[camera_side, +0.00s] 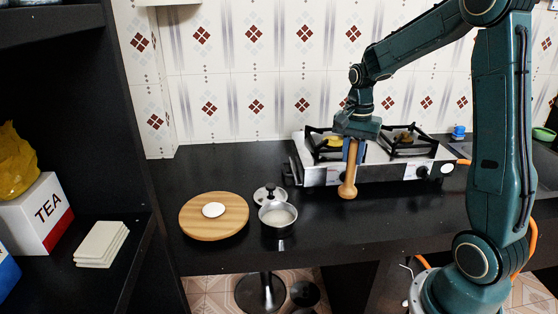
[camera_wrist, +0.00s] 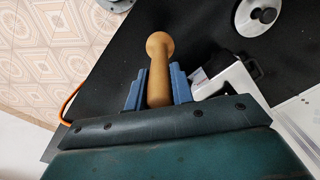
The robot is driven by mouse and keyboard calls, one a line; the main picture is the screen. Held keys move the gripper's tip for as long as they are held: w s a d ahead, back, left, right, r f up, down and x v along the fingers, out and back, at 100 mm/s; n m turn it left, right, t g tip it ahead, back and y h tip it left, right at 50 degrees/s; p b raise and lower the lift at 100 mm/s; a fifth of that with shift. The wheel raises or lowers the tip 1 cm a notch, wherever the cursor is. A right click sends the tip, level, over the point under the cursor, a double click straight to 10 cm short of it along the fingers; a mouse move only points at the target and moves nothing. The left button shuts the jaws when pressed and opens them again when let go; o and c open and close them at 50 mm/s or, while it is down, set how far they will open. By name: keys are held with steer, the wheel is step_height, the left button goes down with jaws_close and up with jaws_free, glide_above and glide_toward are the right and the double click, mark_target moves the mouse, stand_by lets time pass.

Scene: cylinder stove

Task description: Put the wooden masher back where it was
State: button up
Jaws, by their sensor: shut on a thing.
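The wooden masher (camera_side: 349,178) is light brown with a rounded knob at its lower end. It hangs nearly upright from my gripper (camera_side: 354,150), in front of the stove (camera_side: 402,166) in the side view. My gripper is shut on the masher's upper part. In the wrist view the masher (camera_wrist: 159,72) lies between the two blue fingers of my gripper (camera_wrist: 158,90), its knob pointing away. The masher's top end is hidden by the gripper. From the side view I cannot tell how far its knob is above the counter.
A pot (camera_side: 277,216) with pale contents stands on the black counter (camera_side: 237,164). A lid (camera_side: 270,194) is behind it. A round wooden board (camera_side: 199,222) with a small white disc (camera_side: 213,210) is to the left.

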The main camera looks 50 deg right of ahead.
mark_target(348, 186)
step_height(348, 186, down, 6)
steer(key=shift+f, duration=2.25)
steer(key=o, duration=1)
step_height(348, 186, up, 12)
steer(key=shift+r, duration=0.1)
